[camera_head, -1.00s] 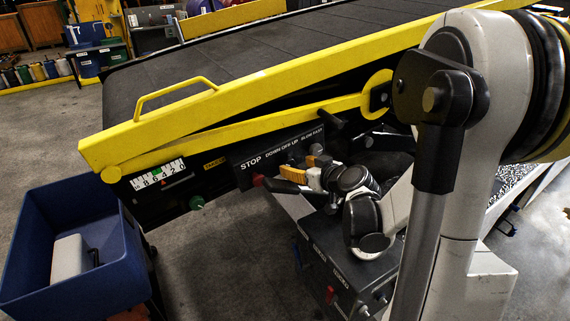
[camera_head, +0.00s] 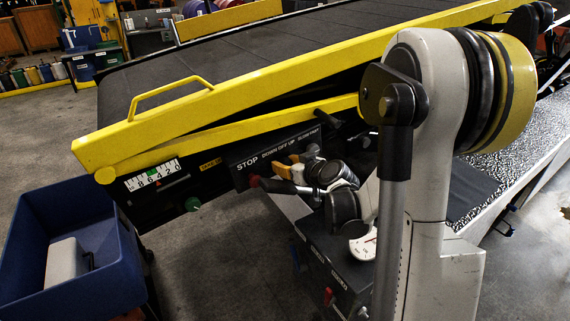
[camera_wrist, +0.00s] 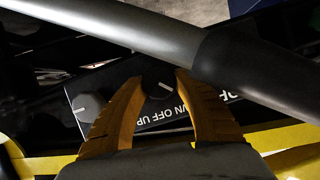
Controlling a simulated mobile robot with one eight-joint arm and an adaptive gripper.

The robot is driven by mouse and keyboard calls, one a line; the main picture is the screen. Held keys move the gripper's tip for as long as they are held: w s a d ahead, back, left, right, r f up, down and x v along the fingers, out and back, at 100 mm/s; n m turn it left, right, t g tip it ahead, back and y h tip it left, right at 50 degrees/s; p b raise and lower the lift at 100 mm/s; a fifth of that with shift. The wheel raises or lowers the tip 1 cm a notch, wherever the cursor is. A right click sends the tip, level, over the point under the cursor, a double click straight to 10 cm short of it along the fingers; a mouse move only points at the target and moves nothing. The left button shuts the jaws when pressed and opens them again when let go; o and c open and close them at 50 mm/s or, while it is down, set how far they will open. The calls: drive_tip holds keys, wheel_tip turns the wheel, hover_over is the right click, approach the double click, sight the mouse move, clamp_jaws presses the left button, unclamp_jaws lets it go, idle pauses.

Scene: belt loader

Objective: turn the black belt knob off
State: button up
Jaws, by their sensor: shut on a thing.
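My gripper (camera_head: 289,166) has yellow-orange fingers and is at the black control panel (camera_head: 268,152) under the belt's yellow side rail. In the wrist view my gripper (camera_wrist: 161,77) has its fingertips closed around a black knob (camera_wrist: 158,83) with a white pointer mark. The knob sits by the "DOWN OFF UP" lettering. Its exact setting is hard to read. In the head view the fingers and wrist largely hide the knob. A grey knob (camera_wrist: 89,107) is to the left on the same panel in the wrist view.
A red button (camera_head: 254,181) lies below "STOP", and a green knob (camera_head: 193,204) is farther left. A thick grey rod (camera_wrist: 165,32) crosses close above the fingers. A blue bin (camera_head: 75,240) stands at lower left. A dark box with switches (camera_head: 335,262) is below my wrist.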

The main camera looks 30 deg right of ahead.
drive_tip(key=m+y+b, duration=0.2)
drive_tip(key=shift+d+f+m, duration=0.15)
drive_tip(key=shift+m, duration=0.25)
drive_tip(key=m+y+b, duration=0.2)
drive_tip(key=m, duration=0.1)
idle(0.4)
idle(0.4)
drive_tip(key=o, duration=1.2)
